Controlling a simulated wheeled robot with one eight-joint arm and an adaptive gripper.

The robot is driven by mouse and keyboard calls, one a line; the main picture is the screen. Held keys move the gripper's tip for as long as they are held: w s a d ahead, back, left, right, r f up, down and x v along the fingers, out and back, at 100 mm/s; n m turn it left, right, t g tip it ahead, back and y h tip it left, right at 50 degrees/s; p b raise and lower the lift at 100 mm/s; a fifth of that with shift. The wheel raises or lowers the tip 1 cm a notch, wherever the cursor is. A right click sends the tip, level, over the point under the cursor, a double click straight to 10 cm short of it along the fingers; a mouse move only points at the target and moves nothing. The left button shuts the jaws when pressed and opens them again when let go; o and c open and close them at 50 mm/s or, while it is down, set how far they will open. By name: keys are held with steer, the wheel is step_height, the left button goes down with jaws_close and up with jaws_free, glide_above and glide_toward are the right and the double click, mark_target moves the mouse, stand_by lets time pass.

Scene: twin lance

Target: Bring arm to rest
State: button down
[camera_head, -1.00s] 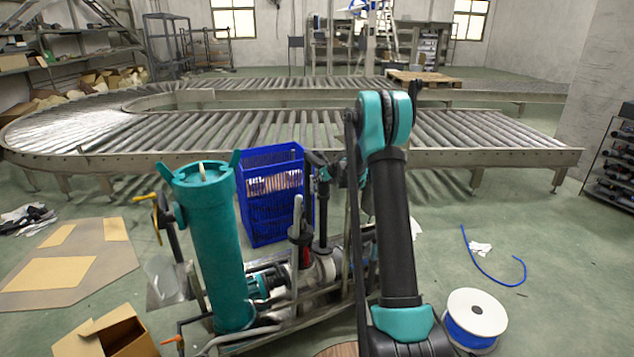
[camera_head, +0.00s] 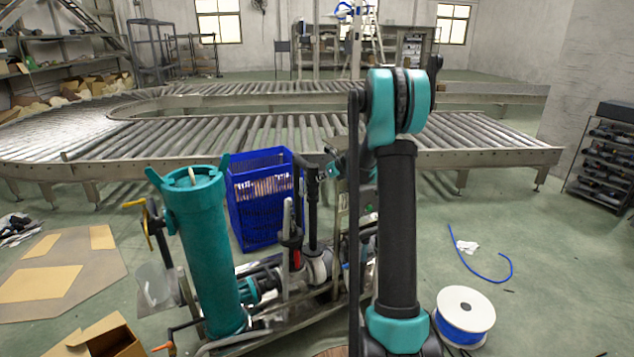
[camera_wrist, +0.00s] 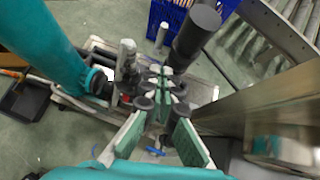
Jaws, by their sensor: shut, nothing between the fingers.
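My arm (camera_head: 397,230) stands upright at the right of centre in the head view, its teal elbow joint (camera_head: 398,105) at the top. My gripper (camera_wrist: 162,80) shows in the wrist view with its linkage and green-faced fingers drawn together. It is shut and empty. It hangs over or near a metal-framed pump rig (camera_head: 300,290); I cannot tell whether it touches. In the head view the gripper is mostly hidden behind my arm.
A teal cylinder (camera_head: 205,250) stands on the rig's left, also close in the wrist view (camera_wrist: 45,40). A blue crate (camera_head: 262,215) stands behind. A roller conveyor (camera_head: 250,135) crosses the back. A cable reel (camera_head: 464,312) and blue hose (camera_head: 480,262) lie right, with open floor around.

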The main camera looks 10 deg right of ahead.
steer(key=s+a+n+g+h, duration=0.2)
steer(key=s+a+n+g, duration=0.15)
steer(key=s+n, duration=1.55)
steer(key=s+f+n+h, duration=0.1)
steer(key=s+f+n, duration=0.1)
steer(key=s, duration=0.8)
steer(key=s+f+n+g+h, duration=0.1)
steer(key=s+n, duration=0.4)
steer(key=s, duration=0.6)
steer(key=s+d+f+n, duration=0.1)
steer(key=s+f+n, duration=0.3)
steer(key=s, duration=0.7)
steer(key=shift+h, duration=0.4)
